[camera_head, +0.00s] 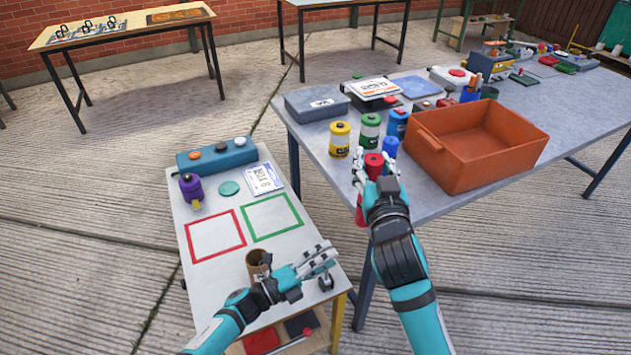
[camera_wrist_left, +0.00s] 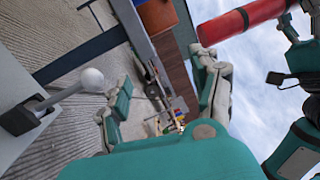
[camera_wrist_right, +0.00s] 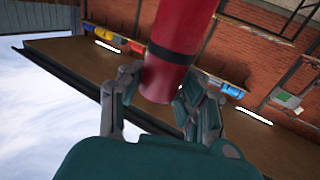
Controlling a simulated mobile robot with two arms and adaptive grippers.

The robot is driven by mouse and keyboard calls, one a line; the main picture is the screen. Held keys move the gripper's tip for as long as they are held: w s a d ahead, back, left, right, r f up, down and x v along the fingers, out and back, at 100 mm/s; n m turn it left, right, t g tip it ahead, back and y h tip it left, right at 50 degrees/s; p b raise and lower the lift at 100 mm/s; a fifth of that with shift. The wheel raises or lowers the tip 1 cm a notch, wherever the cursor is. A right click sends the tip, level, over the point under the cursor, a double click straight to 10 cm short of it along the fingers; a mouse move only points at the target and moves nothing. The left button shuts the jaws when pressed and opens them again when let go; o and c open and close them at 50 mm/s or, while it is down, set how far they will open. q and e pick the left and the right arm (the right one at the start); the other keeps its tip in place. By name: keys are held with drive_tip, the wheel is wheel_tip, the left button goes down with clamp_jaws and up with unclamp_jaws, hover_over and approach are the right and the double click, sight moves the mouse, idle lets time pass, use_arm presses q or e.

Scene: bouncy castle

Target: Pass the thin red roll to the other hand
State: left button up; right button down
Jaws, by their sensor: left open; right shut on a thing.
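The thin red roll (camera_head: 374,163) is in my right gripper (camera_head: 377,178), by the front edge of the large grey table. In the right wrist view the red roll (camera_wrist_right: 181,40), with a dark band, stands between the fingers of my right gripper (camera_wrist_right: 160,92). My left gripper (camera_head: 322,262) is open and empty over the right side of the small white table, lower and to the left of the roll. In the left wrist view the red roll (camera_wrist_left: 243,21) shows at the upper right, apart from the open fingers of my left gripper (camera_wrist_left: 163,95).
An orange bin (camera_head: 480,147) stands on the grey table (camera_head: 451,83), right of my right gripper. Yellow (camera_head: 340,139), green (camera_head: 370,131) and blue cans stand behind it.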

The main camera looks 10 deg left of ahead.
use_arm(q)
wheel_tip(320, 180, up, 16)
drive_tip(key=w+f+m+g+h, duration=0.1)
drive_tip(key=w+m+g+h, duration=0.15)
drive_tip(key=m+g, duration=0.9)
drive_tip(key=m+t+y, duration=0.2)
drive_tip(key=m+y, duration=0.3)
drive_tip(key=m, duration=0.6)
approach(360, 195)
drive_tip(key=x, duration=1.2)
drive_tip(key=shift+d, duration=0.15)
